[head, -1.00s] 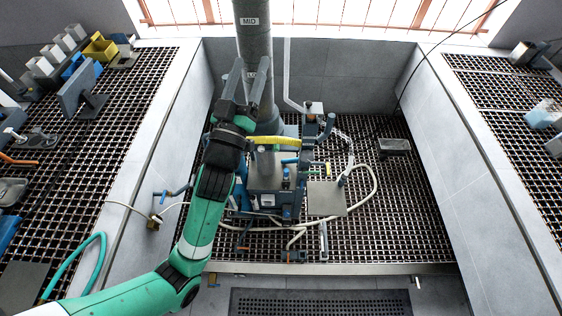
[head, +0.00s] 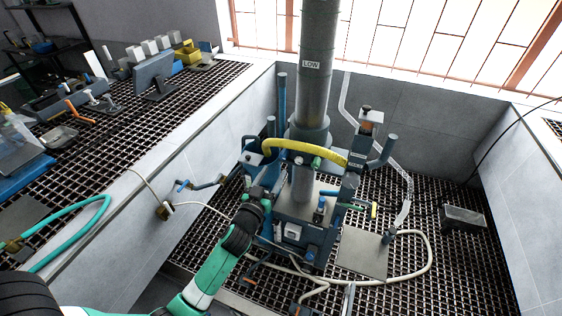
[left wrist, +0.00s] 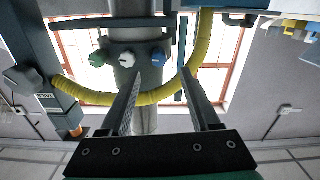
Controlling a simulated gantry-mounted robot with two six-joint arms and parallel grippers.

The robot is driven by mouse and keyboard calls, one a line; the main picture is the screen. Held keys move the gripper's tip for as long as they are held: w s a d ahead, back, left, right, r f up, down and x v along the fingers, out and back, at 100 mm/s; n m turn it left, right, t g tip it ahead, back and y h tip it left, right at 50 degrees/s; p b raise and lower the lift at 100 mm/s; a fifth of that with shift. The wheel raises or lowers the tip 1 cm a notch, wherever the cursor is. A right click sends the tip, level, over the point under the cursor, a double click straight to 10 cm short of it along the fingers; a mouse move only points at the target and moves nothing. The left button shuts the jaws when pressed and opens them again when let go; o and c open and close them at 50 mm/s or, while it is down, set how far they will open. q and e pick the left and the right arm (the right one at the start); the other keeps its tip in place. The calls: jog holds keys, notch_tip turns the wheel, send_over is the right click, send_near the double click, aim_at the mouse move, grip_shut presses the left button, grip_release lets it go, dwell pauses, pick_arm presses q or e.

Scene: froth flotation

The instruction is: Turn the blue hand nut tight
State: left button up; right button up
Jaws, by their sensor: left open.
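The blue hand nut (left wrist: 158,57) sits on the grey collar of the column, at the right of a white nut (left wrist: 127,59) and a green nut (left wrist: 98,58) in the left wrist view. My left gripper (left wrist: 161,74) is open and empty. Its two fingers point toward the collar, apart from the nut, with the nut showing between and beyond the tips. In the head view my green left arm reaches up to the left side of the machine (head: 305,212). The fingers are hard to make out there, and I cannot pick out the blue nut. My right gripper is not in view.
A yellow ribbed hose (head: 290,147) curves around the column (head: 316,80). A blue-handled valve (head: 200,184) juts from the left wall. A pale hose (head: 425,262) loops on the grating. A dark block (head: 462,219) stands at the right, with open grating around it.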

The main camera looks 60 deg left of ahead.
aim_at(282, 158)
pick_arm(q)
jog(key=b+x, duration=0.1)
jog(key=x, duration=0.6)
jog(key=shift+w, duration=0.15)
grip_shut()
